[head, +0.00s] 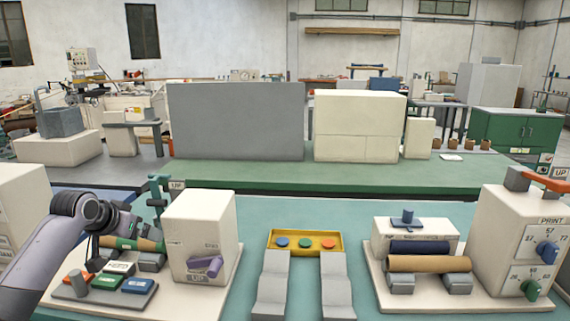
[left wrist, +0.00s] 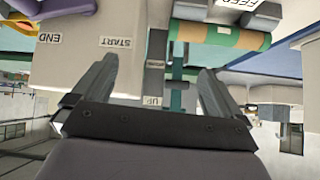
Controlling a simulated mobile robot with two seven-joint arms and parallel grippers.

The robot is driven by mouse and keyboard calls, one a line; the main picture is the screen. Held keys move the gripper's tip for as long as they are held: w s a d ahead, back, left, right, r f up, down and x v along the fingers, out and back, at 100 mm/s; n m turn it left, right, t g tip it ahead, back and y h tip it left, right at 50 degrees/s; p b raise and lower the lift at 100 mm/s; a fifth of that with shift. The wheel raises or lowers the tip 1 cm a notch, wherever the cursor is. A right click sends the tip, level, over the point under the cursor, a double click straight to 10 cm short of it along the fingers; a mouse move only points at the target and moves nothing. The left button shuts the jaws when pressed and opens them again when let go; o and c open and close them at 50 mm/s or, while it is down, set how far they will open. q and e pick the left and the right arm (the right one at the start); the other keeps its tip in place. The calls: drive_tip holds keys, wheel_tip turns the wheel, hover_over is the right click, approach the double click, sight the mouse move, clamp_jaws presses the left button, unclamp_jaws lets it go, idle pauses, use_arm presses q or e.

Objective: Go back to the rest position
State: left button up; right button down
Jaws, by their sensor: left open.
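My left arm (head: 40,250) comes in from the left in the head view. My left gripper (head: 128,218) is above the left winding machine, near its green and orange roll (head: 140,245). In the left wrist view, which is upside down, the left gripper (left wrist: 155,75) has its two fingers wide apart with nothing seen between them. The roll (left wrist: 222,34) lies beyond the fingers, apart from them. The white machine box (left wrist: 80,70) with START and END labels is beside the left finger. My right gripper is not in view.
The white box (head: 205,240) has a purple lever (head: 205,266). A button panel (head: 100,290) lies in front. A yellow tray (head: 305,242) with coloured discs is in the middle. A second machine with a brown roll (head: 428,264) and a dial box (head: 525,235) stands right.

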use_arm(q)
drive_tip(key=s+d+f, duration=0.2)
drive_tip(key=s+f, duration=0.1)
drive_tip(key=f, duration=0.1)
drive_tip(key=s+d+f+m+g, duration=0.1)
drive_tip(key=s+d+f, duration=0.2)
drive_tip(key=f, duration=0.1)
drive_tip(key=s+d+f+g, duration=0.1)
drive_tip(key=s+d+f, duration=0.1)
drive_tip(key=s+f, duration=0.2)
drive_tip(key=shift+d+f+m, duration=0.15)
drive_tip(key=shift+d+m, duration=0.1)
drive_tip(key=shift+m, duration=0.05)
drive_tip(key=s+d+f+g, duration=0.1)
drive_tip(key=s+d+f, duration=0.25)
drive_tip(key=s, duration=0.75)
drive_tip(key=s+d+f+g, duration=0.15)
drive_tip(key=s+f, duration=0.35)
drive_tip(key=s, duration=0.6)
drive_tip(key=s+a+r+n, duration=0.1)
drive_tip(key=s+r+n, duration=0.1)
drive_tip(key=s, duration=1)
drive_tip(key=w+d+f+t+h, duration=0.1)
drive_tip(key=w+d+f+t, duration=0.1)
drive_tip(key=w+f+t, duration=0.4)
drive_tip(key=shift+d+f+m, duration=0.4)
drive_tip(key=shift+f, duration=1.05)
